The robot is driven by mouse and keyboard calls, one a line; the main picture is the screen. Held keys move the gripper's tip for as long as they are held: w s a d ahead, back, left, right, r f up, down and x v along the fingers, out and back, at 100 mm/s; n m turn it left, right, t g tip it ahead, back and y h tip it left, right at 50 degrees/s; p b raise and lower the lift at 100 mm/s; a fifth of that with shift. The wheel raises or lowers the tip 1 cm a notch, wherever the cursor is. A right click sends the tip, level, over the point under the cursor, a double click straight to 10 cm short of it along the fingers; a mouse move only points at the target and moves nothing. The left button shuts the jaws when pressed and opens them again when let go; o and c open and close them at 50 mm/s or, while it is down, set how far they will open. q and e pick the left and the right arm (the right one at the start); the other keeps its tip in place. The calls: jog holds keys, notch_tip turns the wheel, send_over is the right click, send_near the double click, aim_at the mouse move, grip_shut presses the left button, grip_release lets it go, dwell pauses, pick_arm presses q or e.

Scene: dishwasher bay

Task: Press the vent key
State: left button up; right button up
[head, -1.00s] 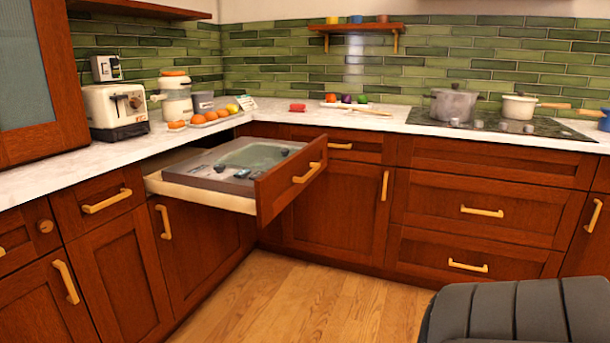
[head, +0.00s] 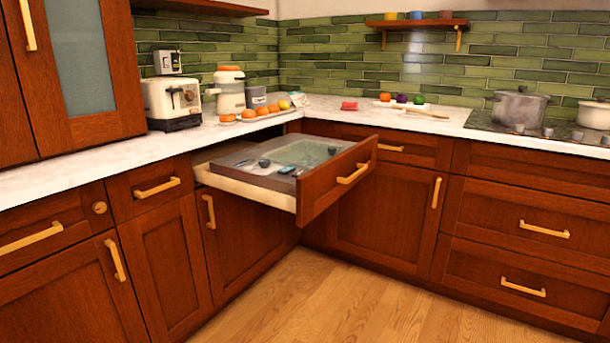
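No key can be read as a vent key at this size. An open drawer (head: 240,190) in the corner cabinets holds a flat grey unit (head: 232,161) with a greenish glass lid (head: 305,152). Small dark parts (head: 286,169) and a small bluish patch (head: 298,173) show on its near side; I cannot tell which are keys. The drawer's wooden front (head: 325,193) with a brass handle (head: 353,174) stands out into the room and hides part of the unit's near right side. Neither of my grippers is in view.
A toaster (head: 172,102), a jar-like appliance (head: 230,92) and oranges (head: 248,114) stand on the white counter (head: 100,160). A pot (head: 519,107) sits on the hob at right. The wooden floor (head: 330,300) before the drawer is clear.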

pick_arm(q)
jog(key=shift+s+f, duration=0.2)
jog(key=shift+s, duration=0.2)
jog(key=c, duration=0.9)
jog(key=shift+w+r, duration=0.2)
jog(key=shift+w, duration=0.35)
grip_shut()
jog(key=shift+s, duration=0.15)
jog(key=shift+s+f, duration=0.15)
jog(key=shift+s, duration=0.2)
